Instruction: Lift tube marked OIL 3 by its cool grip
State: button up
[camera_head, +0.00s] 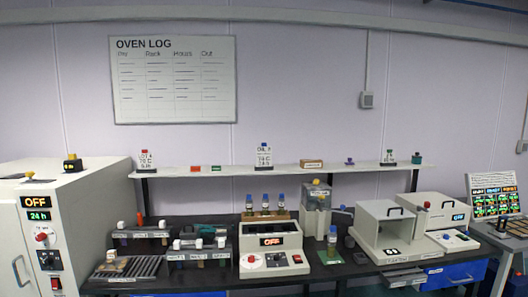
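The unit's display reads OFF in red. My gripper is not in view.
Low racks (199,253) crowd the bench left of the heating unit. A grey machine (315,210) stands behind the bottle, and white box instruments (385,232) fill the right. A shelf (210,172) runs above the bench. A large oven (90,220) stands left.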

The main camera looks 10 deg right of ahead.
aim_at(282, 204)
jog(key=u, duration=0.05)
jog(key=i, duration=0.85)
jog(key=z, duration=0.05)
